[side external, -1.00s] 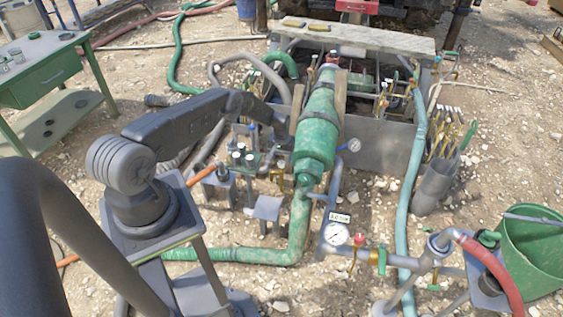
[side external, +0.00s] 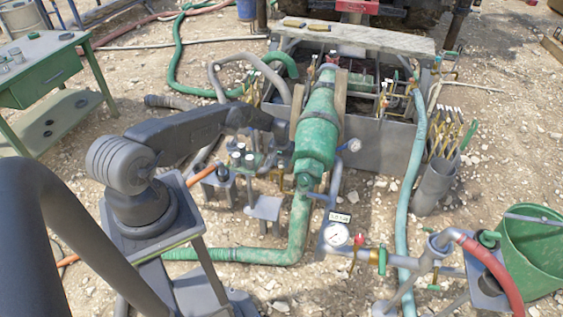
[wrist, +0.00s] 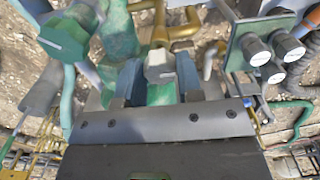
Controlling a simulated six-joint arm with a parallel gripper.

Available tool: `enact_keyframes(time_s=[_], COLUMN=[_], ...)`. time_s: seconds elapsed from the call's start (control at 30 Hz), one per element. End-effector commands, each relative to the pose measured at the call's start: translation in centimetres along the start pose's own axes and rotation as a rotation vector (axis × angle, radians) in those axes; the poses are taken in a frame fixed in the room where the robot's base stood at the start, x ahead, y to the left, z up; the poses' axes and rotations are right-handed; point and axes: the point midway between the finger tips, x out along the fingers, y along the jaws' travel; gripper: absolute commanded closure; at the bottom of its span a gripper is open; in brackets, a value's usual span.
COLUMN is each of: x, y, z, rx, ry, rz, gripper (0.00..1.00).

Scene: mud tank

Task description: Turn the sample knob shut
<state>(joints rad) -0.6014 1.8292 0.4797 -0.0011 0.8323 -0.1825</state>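In the wrist view my gripper (wrist: 160,70) has its two blue-grey fingers apart, one on each side of a small pale grey, blocky knob (wrist: 160,64) with green below it. A brass pipe (wrist: 162,28) runs beyond this knob. I cannot tell whether the fingers touch it. No label shows which knob is the sample knob. In the side view my arm reaches right to the small fittings left of the big green cylinder (side external: 318,140); the fingertips are too small and covered to make out there.
In the wrist view a faceted green knob (wrist: 66,38) is close on the left. A panel with several white-capped black knobs (wrist: 272,56) is close on the right. In the side view a pressure gauge (side external: 336,235) and a green bucket (side external: 532,250) stand at the front right.

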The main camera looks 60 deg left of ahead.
Motion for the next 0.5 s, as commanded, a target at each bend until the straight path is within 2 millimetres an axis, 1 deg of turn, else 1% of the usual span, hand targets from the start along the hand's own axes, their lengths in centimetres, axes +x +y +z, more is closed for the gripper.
enact_keyframes(time_s=[0.03,0.23,0.5], x=[-0.01,-0.01,-0.02], y=[0.0,0.01,0.01], z=[0.0,0.0,-0.02], rx=[0.0,0.0,0.029], ry=[0.0,0.0,0.0], rz=[0.0,0.0,0.0], gripper=[0.72,0.9,0.9])
